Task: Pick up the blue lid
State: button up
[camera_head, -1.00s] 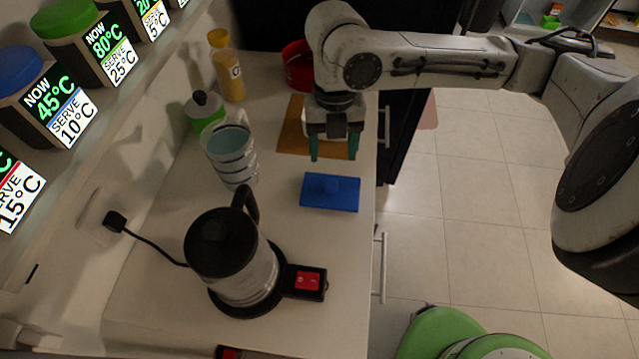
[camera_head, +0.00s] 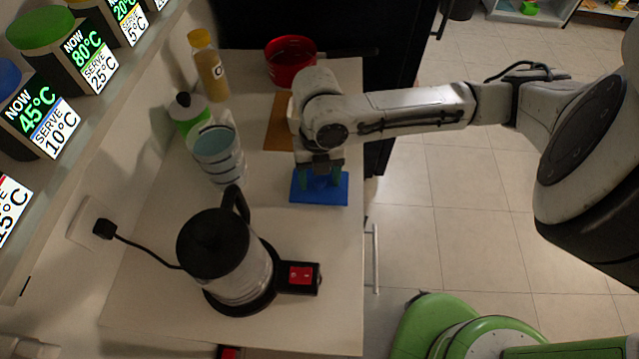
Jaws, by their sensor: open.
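The blue lid (camera_head: 320,197) lies flat on the white counter, near its right edge. It is a rectangular plate, and its raised handle is now hidden behind my fingers. My gripper (camera_head: 320,184) points down right over the lid, with its two green fingers apart on either side of the lid's middle. The fingertips are at or just above the lid's surface; I cannot tell whether they touch it. The jaws are open.
A black-lidded kettle (camera_head: 228,262) stands on its base at the front left of the lid. A glass (camera_head: 218,155), a green bottle (camera_head: 188,116), a yellow-capped bottle (camera_head: 208,68) and a red pan (camera_head: 290,62) stand behind. A wooden board (camera_head: 279,128) lies behind the gripper.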

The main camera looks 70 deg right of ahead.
jog(key=shift+c, duration=0.3)
jog(key=c, duration=1.1)
jog(key=shift+r, duration=0.2)
